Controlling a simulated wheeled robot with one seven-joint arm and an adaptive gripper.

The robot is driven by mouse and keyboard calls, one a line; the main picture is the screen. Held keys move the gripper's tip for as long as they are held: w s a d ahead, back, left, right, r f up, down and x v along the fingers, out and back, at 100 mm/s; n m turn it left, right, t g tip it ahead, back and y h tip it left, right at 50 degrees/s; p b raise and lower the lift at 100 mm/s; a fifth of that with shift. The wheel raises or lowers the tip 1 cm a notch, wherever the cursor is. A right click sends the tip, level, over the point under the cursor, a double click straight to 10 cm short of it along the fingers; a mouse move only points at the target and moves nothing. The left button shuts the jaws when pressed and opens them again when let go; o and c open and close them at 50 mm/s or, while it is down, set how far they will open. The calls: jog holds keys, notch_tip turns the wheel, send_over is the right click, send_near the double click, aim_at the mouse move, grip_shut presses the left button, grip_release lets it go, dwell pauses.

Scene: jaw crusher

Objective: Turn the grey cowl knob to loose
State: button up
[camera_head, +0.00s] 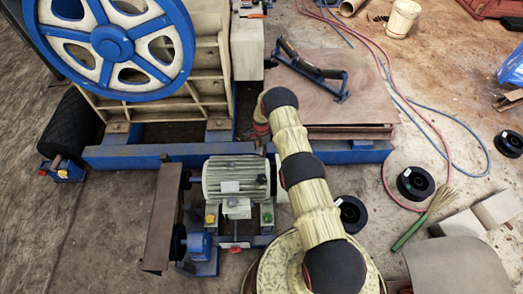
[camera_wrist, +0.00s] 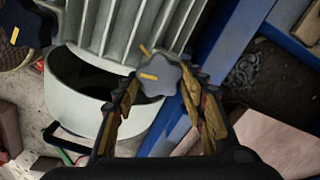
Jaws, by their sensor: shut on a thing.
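The grey cowl knob (camera_wrist: 160,78) is a lobed, star-shaped knob in the middle of the wrist view. It carries a short orange mark on its left part, and another orange mark shows just above its upper left edge. My gripper (camera_wrist: 163,84) has one finger on each side of the knob and is shut on it. The pale green cowl (camera_wrist: 72,95) with its dark opening lies behind and left of the knob, next to the ribbed motor body. In the head view the finned motor (camera_head: 236,178) sits left of my arm; I cannot make out the knob there.
A blue frame beam (camera_wrist: 222,48) runs diagonally right of the knob, close to my right finger. In the head view a large blue-rimmed flywheel (camera_head: 113,43) stands at upper left. Black reels (camera_head: 415,183) and hoses lie on the floor at right.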

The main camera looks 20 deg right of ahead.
jog(key=n+b, duration=0.2)
jog(key=n, duration=0.1)
jog(key=shift+w+f+b, duration=0.1)
jog(key=shift+f+b, duration=0.05)
jog(key=shift+b, duration=0.15)
jog(key=n+b, duration=0.2)
jog(key=n, duration=0.1)
jog(key=shift+n, duration=0.4)
jog(key=n+b, duration=0.2)
jog(key=n, duration=0.1)
jog(key=shift+a, duration=0.1)
jog(key=shift+w+n+b, duration=0.1)
jog(key=shift+n+b, duration=0.45)
jog(key=shift+n, duration=1.35)
jog(key=o, duration=1.2)
jog(key=shift+c, duration=0.2)
